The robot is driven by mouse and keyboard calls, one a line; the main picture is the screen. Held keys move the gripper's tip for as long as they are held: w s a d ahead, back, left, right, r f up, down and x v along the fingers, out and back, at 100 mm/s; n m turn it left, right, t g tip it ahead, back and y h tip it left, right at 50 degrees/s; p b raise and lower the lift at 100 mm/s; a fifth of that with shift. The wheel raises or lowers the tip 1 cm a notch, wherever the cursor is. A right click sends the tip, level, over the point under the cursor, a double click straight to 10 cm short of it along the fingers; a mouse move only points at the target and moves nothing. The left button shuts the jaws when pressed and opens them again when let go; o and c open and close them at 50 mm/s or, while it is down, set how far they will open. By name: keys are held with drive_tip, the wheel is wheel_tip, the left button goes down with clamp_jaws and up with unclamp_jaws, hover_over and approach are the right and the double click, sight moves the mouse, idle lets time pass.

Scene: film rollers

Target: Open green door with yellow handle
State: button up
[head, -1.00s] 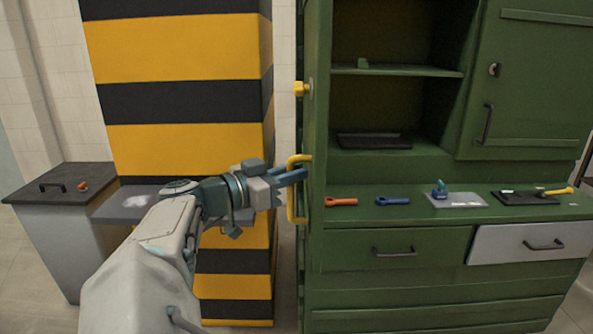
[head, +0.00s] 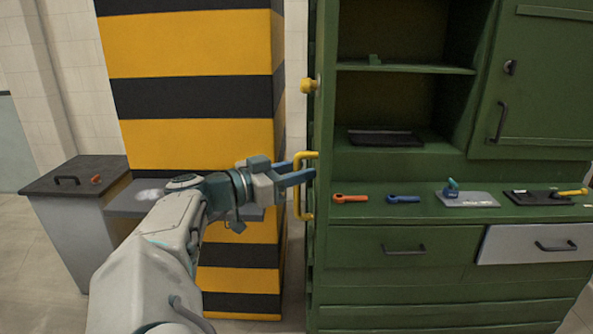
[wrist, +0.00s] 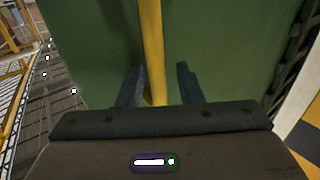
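The green door (wrist: 95,40) fills the upper part of the wrist view. In the head view I see its side face (head: 320,130) at a steep angle, at the left of the green cabinet, and cannot tell whether it is ajar. The yellow bar handle (head: 297,200) is upright on it and also shows in the wrist view (wrist: 152,45). My gripper (head: 303,168) is at the upper part of the handle. In the wrist view its two fingers (wrist: 160,80) stand either side of the bar, with a gap on the right.
A yellow knob (head: 308,86) sits above the handle. A striped yellow and black pillar (head: 195,95) stands close left of my gripper, with a grey cabinet (head: 75,230) beyond. The green counter (head: 425,215) at right holds an orange tool (head: 350,199), a blue tool (head: 403,199) and trays.

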drive_tip(key=v, duration=1.3)
drive_tip(key=shift+s+a, duration=0.25)
